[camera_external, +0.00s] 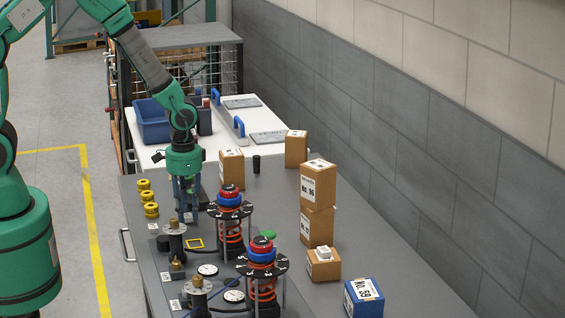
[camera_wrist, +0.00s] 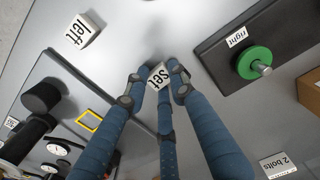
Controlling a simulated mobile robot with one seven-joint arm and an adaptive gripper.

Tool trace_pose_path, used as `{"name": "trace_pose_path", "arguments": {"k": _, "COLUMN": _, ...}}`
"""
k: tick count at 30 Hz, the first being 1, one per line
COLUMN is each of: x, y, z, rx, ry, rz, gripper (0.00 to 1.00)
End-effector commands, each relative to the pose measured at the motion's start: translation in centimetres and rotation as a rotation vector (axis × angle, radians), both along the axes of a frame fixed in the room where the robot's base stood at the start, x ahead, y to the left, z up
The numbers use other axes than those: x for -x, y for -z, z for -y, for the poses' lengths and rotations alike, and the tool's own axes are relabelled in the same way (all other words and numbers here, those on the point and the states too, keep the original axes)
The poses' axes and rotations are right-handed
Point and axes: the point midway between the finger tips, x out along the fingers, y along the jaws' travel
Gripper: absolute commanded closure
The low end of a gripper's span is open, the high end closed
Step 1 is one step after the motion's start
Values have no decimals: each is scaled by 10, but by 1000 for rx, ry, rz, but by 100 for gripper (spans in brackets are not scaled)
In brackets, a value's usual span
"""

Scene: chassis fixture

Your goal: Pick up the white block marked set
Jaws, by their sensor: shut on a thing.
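The white block marked "set" (camera_wrist: 158,76) shows in the wrist view between the tips of my blue three-fingered gripper (camera_wrist: 158,85). The fingers are shut on it, and its lettered face is partly visible. In the camera_external view my gripper (camera_external: 186,212) points straight down low over the grey bench, beside the yellow rings. I cannot tell there whether the block touches the bench. Another white block marked "left" (camera_wrist: 82,30) lies apart from the fingers in the wrist view.
A dark plate with a green disc (camera_wrist: 254,62) and a "right" label is close by. Yellow rings (camera_external: 149,196) stand left of my gripper. Two red-spring fixtures (camera_external: 231,236) and cardboard boxes (camera_external: 318,187) stand to the right. A yellow square outline (camera_external: 195,243) lies in front.

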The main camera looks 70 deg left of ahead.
Motion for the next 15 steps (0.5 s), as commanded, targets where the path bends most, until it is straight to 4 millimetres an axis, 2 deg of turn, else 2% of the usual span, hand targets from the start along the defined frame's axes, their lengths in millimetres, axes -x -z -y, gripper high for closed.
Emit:
{"name": "trace_pose_path", "arguments": {"k": 5, "x": -1, "y": -15, "z": 0, "rx": 0, "ry": 0, "rz": 3, "gripper": 94}}
{"name": "trace_pose_path", "arguments": {"k": 9, "x": -1, "y": -34, "z": 0, "rx": 0, "ry": 0, "rz": 3, "gripper": 94}}
{"name": "trace_pose_path", "arguments": {"k": 15, "x": 33, "y": -37, "z": 1, "rx": 0, "ry": 0, "rz": 1, "gripper": 94}}
